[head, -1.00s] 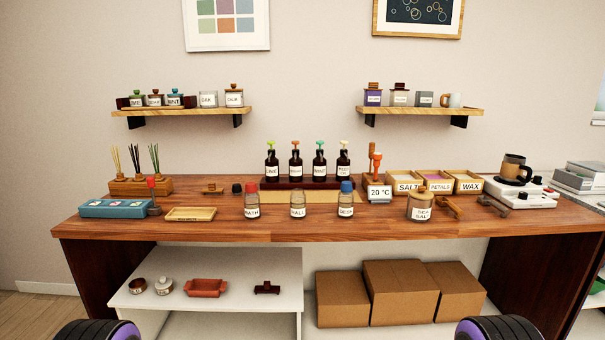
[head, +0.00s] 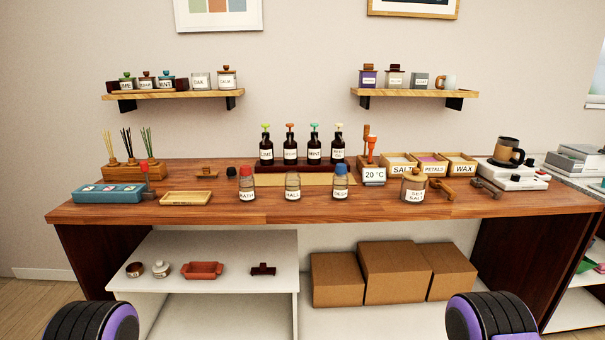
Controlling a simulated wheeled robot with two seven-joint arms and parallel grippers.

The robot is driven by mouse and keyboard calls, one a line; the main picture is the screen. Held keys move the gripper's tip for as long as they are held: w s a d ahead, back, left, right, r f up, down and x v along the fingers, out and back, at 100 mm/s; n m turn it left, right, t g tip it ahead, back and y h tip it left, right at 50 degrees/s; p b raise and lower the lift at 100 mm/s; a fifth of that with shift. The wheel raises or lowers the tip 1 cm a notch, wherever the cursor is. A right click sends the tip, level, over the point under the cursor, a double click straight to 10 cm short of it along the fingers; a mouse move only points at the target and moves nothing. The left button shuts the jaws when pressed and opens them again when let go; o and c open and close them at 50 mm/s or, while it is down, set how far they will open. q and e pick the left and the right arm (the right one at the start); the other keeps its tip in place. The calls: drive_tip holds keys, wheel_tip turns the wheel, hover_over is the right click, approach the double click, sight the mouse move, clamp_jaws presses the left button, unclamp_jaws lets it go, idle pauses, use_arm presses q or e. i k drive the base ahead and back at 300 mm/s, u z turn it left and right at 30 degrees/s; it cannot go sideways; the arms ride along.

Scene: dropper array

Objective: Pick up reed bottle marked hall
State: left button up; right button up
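The reed bottle marked HALL (head: 292,187) is a small clear glass bottle with a white label and a greyish top. It stands upright near the front of the wooden table (head: 330,212). A red-capped bottle marked BATH (head: 246,185) stands to its left, and a blue-capped bottle with a label too small to read surely (head: 340,184) stands to its right. Black and purple rounded parts of my arms show at the bottom left and bottom right corners. My gripper fingers are not in view.
Dark dropper bottles (head: 290,150) stand in a row behind. A jar marked SEA SALT (head: 413,188) and labelled wooden boxes (head: 430,165) are to the right. A blue case (head: 108,193) and wooden tray (head: 186,198) are to the left. The table's front strip is clear.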

sight(292, 180)
drive_tip(key=k, duration=0.55)
drive_tip(key=u, duration=0.5)
drive_tip(key=i, duration=1.2)
drive_tip(key=z, duration=0.45)
